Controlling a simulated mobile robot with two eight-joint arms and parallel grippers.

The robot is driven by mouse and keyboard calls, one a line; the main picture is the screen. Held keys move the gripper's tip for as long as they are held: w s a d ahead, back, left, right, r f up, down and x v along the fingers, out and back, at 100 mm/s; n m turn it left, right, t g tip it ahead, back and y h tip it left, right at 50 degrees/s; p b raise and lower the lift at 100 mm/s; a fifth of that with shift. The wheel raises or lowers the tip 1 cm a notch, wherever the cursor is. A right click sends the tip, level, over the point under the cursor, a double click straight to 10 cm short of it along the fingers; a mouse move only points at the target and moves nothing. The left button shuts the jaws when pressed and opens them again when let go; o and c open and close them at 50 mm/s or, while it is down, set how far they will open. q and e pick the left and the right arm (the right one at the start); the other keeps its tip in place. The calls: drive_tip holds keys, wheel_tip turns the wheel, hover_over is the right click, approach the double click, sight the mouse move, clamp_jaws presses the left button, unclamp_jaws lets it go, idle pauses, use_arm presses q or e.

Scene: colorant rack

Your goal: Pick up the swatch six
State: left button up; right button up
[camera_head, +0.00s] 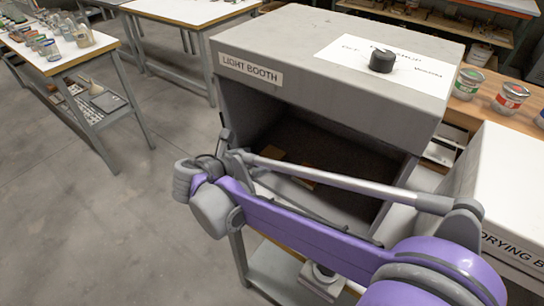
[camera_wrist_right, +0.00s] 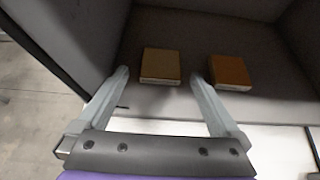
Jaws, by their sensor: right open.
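Two small square swatches lie inside the light booth (camera_head: 330,78). One is tan-brown (camera_wrist_right: 160,66) and the other is orange-brown (camera_wrist_right: 230,72). No readable label shows which is swatch six. In the head view the swatches are small and partly hidden behind my right arm. My right gripper (camera_wrist_right: 160,77) is open and empty at the booth's front. In the wrist view the tan swatch lies ahead between its fingertips, and the orange one lies right of the right finger. My left gripper is not in view.
A black knob (camera_head: 382,60) and a white sheet lie on the booth top. A white drying box (camera_head: 505,190) stands at right. Labelled jars (camera_head: 510,97) stand on a bench behind it. The booth's side walls bound the space around the swatches.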

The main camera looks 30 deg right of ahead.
sight(271, 155)
drive_tip(key=x, duration=0.5)
drive_tip(key=shift+d+f, duration=0.15)
drive_tip(key=shift+f, duration=0.1)
drive_tip(key=shift+s, duration=0.1)
drive_tip(key=c, duration=1.2)
